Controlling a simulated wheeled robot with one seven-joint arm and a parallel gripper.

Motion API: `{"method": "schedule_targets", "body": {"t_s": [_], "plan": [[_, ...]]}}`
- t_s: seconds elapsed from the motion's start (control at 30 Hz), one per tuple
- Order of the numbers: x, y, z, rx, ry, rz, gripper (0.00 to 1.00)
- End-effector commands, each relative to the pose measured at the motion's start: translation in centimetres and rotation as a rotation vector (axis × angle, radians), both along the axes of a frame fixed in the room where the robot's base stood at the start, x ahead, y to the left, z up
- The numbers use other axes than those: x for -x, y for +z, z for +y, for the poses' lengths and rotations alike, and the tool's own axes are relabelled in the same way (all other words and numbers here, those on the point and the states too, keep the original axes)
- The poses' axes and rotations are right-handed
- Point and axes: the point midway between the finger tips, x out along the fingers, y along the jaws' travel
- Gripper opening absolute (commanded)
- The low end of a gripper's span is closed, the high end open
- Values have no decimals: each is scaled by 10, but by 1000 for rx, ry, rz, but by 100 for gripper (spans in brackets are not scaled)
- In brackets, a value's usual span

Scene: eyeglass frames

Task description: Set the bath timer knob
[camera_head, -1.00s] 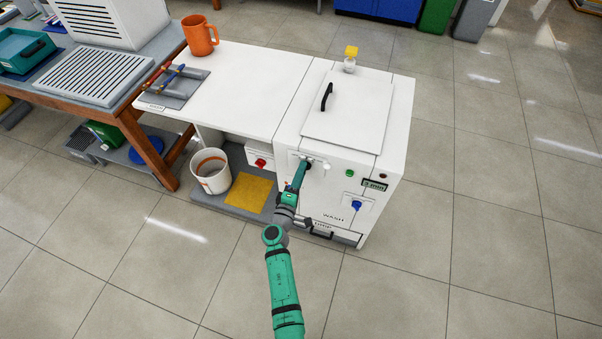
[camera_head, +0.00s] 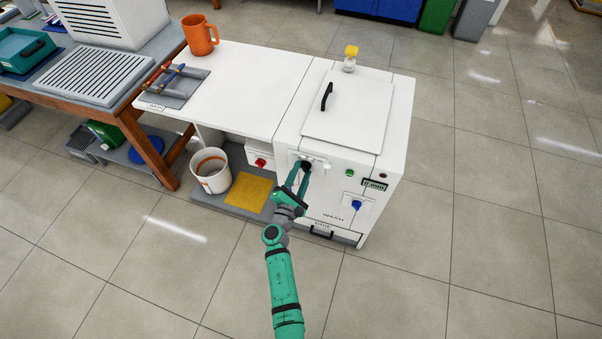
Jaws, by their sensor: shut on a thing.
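The white bath cabinet (camera_head: 389,151) stands in the middle, with a dark timer knob (camera_head: 307,164) at the upper left of its front panel. My gripper (camera_head: 303,170) is at this knob, its two green fingers on either side of it and shut on it. The fingers partly hide the knob, and its pointer cannot be made out. A small display (camera_head: 375,184) at the right of the panel shows minutes and seems to read 6 min.
The front also bears a green button (camera_head: 350,173), a blue knob (camera_head: 356,205) and a black drawer handle (camera_head: 321,231). The floor in front and right is clear.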

Motion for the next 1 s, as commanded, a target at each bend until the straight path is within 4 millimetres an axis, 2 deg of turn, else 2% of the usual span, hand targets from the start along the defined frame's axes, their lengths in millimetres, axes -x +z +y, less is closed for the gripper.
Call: {"method": "schedule_targets", "body": {"t_s": [0.03, 0.73, 0.77, 0.8, 0.83, 1.0], "plan": [[-4, 9, 0, 21, -2, -9, 14], [-4, 9, 2, 89, 3, 14, 14], [-5, 9, 2, 89, 3, 14, 38], [-4, 9, 2, 89, 4, 14, 48], [-4, 8, 2, 89, 3, 15, 51], [-3, 5, 2, 87, 3, 20, 51]]}}
